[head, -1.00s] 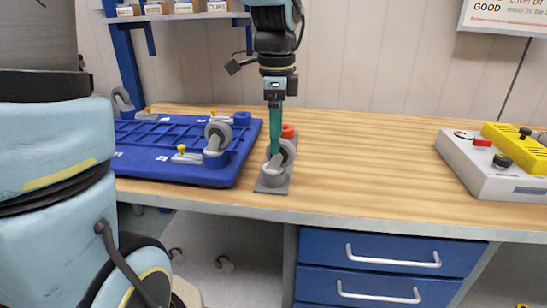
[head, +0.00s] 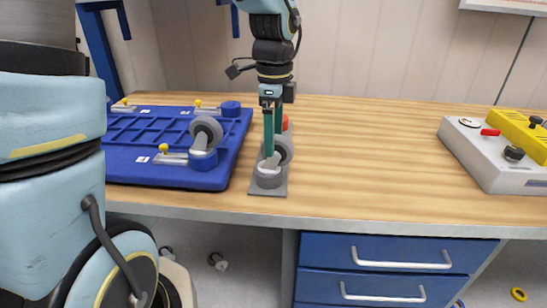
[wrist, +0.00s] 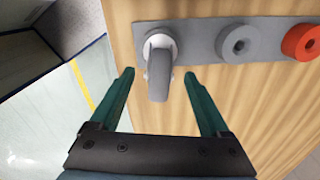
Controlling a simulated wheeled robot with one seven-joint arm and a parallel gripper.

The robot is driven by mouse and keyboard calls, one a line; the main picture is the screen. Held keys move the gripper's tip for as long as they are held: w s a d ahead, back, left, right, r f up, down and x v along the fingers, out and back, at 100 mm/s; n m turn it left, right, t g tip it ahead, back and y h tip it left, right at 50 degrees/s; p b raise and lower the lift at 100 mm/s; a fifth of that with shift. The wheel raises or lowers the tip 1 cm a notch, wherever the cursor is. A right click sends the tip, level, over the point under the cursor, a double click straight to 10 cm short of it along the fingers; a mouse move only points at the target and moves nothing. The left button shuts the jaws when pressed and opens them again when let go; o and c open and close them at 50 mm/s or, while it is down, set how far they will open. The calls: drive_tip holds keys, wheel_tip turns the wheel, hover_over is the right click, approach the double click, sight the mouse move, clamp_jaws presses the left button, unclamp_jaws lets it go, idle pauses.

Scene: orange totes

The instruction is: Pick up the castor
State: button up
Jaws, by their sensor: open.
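A castor with a grey wheel (head: 283,152) stands on a flat grey plate (head: 267,191) near the table's front edge. In the wrist view the castor (wrist: 159,72) shows from above, its wheel pointing towards my gripper. My gripper (head: 268,152) hangs down over the castor in the head view, its fingers partly covering it. In the wrist view my gripper (wrist: 158,76) is open, with one green finger on each side of the wheel and visible gaps. I cannot tell whether the fingertips are level with the wheel.
The plate also carries a grey holed disc (wrist: 240,43) and an orange-red ring (wrist: 301,42). A blue pallet (head: 145,178) with another castor (head: 206,131) lies to the left. A grey control box (head: 480,160) stands at the right. The table between is clear.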

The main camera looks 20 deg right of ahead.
sight(275, 159)
drive_tip(key=shift+f+p, duration=0.4)
drive_tip(key=shift+f, duration=1.95)
clamp_jaws()
